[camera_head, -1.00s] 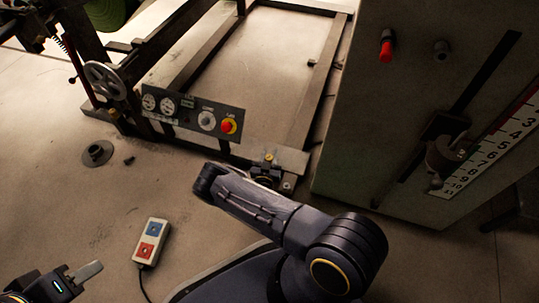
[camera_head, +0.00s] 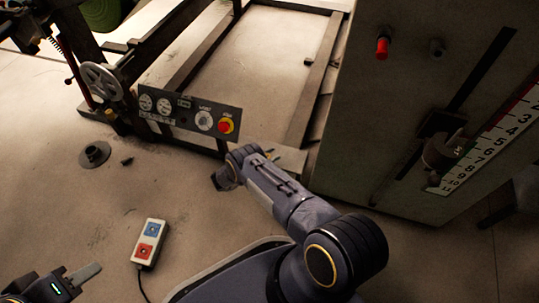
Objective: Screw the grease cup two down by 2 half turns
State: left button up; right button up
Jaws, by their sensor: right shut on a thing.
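My right arm reaches from the lower right to the front rail of the machine frame (camera_head: 292,158). Its wrist covers most of the spot where a grease cup with a brassy top sits; only a small yellowish bit (camera_head: 270,155) shows beside the wrist. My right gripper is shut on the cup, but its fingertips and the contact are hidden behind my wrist. I cannot read any number on the cup. My left gripper (camera_head: 84,276) is at the bottom left, empty and away from the machine; its finger gap is not clear.
A control panel (camera_head: 183,113) with gauges and a red button stands left of my right wrist. A grey cabinet (camera_head: 400,110) with a scale rises close on the right. A pendant (camera_head: 149,243) and a round dark flange (camera_head: 95,155) lie on the open floor.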

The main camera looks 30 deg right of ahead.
jog(key=shift+s+m+g, duration=0.25)
jog(key=shift+m+g, duration=0.75)
jog(key=shift+g, duration=0.6)
jog(key=o, duration=1)
